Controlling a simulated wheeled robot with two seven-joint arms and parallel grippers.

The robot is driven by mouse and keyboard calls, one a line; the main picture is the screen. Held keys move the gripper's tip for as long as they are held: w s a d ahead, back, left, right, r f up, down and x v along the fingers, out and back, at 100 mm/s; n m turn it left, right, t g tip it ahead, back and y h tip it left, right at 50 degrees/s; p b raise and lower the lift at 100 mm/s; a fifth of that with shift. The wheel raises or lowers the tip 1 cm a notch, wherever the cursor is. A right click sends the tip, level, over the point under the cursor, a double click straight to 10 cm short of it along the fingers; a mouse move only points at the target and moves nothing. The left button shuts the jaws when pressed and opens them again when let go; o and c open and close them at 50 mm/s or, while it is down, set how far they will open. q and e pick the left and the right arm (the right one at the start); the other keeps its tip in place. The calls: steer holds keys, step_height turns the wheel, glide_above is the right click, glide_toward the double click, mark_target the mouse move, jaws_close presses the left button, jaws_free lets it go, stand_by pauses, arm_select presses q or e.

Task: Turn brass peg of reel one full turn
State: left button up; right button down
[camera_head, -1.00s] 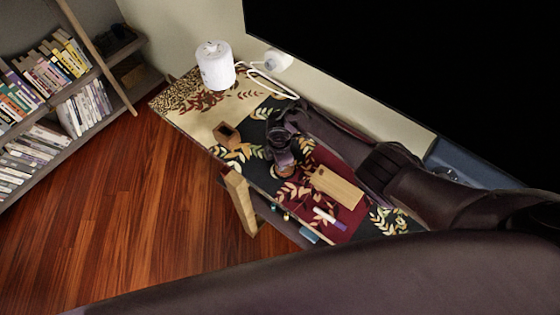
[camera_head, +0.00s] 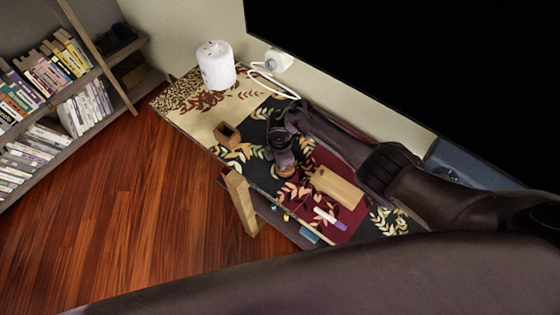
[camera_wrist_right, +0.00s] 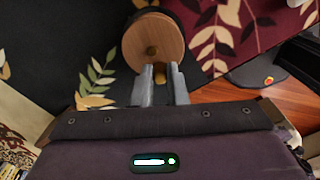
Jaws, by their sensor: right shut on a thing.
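The wooden reel (camera_wrist_right: 153,32) has a round brown face with a small brass hub at its middle, and fills the upper middle of the right wrist view. In the head view the reel (camera_head: 286,171) is small and partly covered by my right gripper (camera_head: 284,158). In the right wrist view my right gripper (camera_wrist_right: 161,73) has its grey fingers at the reel's lower rim, shut on the small brass peg (camera_wrist_right: 160,77). The peg is mostly hidden between the fingers. My left gripper is out of view.
The reel is on a patterned cloth over a narrow table (camera_head: 190,119). A wooden block (camera_head: 336,187) and a marker (camera_head: 328,218) lie to its right, a small wooden box (camera_head: 227,135) to its left. A white canister (camera_head: 215,65) stands farther back, near the wall.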

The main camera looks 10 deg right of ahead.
steer(key=c, duration=1.4)
jaws_free()
steer(key=shift+c, duration=0.2)
steer(key=shift+r, duration=0.1)
step_height(320, 180, up, 8)
steer(key=shift+f+p, duration=0.15)
steer(key=shift+p, duration=0.65)
